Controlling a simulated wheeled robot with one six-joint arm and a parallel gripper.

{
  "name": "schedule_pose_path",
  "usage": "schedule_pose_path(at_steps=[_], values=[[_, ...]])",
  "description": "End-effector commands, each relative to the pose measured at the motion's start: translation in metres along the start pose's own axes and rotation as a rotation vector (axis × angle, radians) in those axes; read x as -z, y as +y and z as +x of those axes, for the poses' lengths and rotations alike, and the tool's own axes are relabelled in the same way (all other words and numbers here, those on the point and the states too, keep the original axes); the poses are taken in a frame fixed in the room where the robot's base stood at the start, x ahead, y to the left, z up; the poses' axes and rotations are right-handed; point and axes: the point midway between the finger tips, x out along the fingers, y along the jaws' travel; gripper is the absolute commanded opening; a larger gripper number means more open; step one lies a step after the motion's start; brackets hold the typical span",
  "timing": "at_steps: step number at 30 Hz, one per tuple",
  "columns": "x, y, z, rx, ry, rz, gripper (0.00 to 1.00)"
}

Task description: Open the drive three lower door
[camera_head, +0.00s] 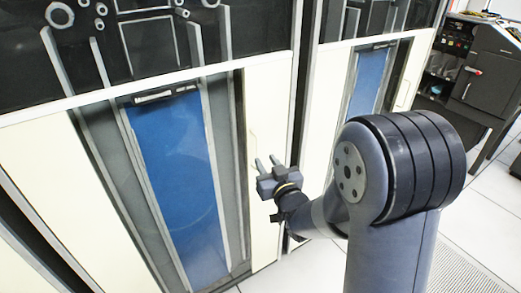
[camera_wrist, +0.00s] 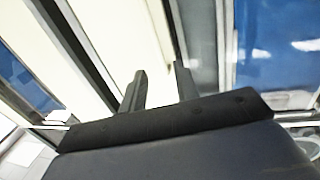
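The nearer cabinet's lower door (camera_head: 262,105) is cream, with a blue inset panel (camera_head: 180,170) framed by grey strips. It looks closed. No drive number is readable, so I cannot tell which drive it is. A faint thin handle-like shape (camera_head: 252,140) shows on its cream right part. My gripper (camera_head: 264,161) is in front of this cream part, low and near the door's right edge. In the wrist view my gripper (camera_wrist: 160,75) has its two fingers apart with nothing seen between them. A cream surface lies behind the fingers; whether they touch it I cannot tell.
A second cabinet with a blue-panelled lower door (camera_head: 368,82) stands to the right, past a dark gap. Black upper sections with reels (camera_head: 60,14) sit above. A dark console (camera_head: 492,75) is at the far right. White tiled floor (camera_head: 490,225) is open at lower right.

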Motion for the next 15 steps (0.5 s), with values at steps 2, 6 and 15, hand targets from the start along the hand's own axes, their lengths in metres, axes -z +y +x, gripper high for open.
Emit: schedule_pose_path(at_steps=[2,6,15], values=[[0.001,0.0,0.016,0.001,0.0,0.0,0.3],[0.001,0.0,0.038,0.0,0.001,0.0,0.3],[0.0,0.0,0.062,-0.001,-0.001,0.0,0.3]])
